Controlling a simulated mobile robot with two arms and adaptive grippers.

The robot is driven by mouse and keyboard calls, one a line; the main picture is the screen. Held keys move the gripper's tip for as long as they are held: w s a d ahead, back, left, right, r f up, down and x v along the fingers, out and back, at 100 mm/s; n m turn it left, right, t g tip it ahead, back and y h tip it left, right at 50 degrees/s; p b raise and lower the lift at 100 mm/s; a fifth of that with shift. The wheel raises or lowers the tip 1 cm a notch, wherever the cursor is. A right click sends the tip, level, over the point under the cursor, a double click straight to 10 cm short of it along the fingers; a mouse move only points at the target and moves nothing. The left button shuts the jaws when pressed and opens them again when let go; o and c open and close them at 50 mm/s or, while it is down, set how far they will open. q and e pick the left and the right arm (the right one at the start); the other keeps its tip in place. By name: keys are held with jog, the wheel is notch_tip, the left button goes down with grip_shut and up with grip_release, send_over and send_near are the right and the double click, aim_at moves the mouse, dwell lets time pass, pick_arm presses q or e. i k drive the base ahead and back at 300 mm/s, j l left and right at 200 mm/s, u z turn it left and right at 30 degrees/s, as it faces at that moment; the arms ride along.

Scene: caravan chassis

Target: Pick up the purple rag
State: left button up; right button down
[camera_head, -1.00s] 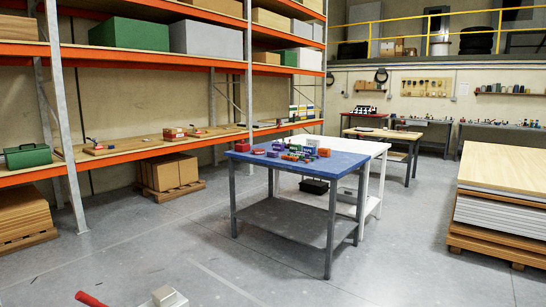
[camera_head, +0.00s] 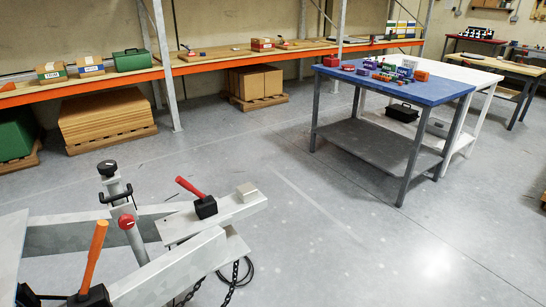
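I cannot single out a purple rag in this view. Small coloured items, some red, green, blue and purplish, lie on the blue-topped table (camera_head: 440,92) at the upper right, too small to tell apart. Neither of my grippers shows in the head view.
Orange shelving (camera_head: 200,68) runs along the back with boxes and a green case (camera_head: 131,60). Floor between chassis and table is clear.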

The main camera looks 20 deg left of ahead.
aim_at(364, 73)
jog(key=i+u, duration=0.1)
jog(key=u, duration=0.8)
jog(key=i+u, duration=0.1)
jog(key=u, duration=0.4)
jog(key=l+u, duration=0.15)
jog(key=u, duration=0.3)
jog(key=i+l+u, duration=0.1)
jog(key=u, duration=0.35)
jog(key=l+u, duration=0.1)
jog(key=u, duration=0.35)
jog(key=i+l+u, duration=0.2)
jog(key=l, duration=0.5)
jog(key=l+u, duration=0.2)
jog(key=l, duration=1.55)
jog(key=k+l, duration=0.15)
jog(key=l, duration=2)
jog(key=l+u, duration=0.25)
jog(key=l, duration=0.8)
jog(key=l+u, duration=0.25)
jog(key=l, duration=0.8)
jog(key=l+z, duration=0.3)
jog(key=i+l+z, duration=0.1)
jog(key=l+z, duration=0.2)
jog(key=l, duration=0.15)
jog(key=z, duration=0.5)
jog(key=l+z, duration=0.1)
jog(key=z, duration=0.35)
jog(key=i+z, duration=0.1)
jog(key=z, duration=0.9)
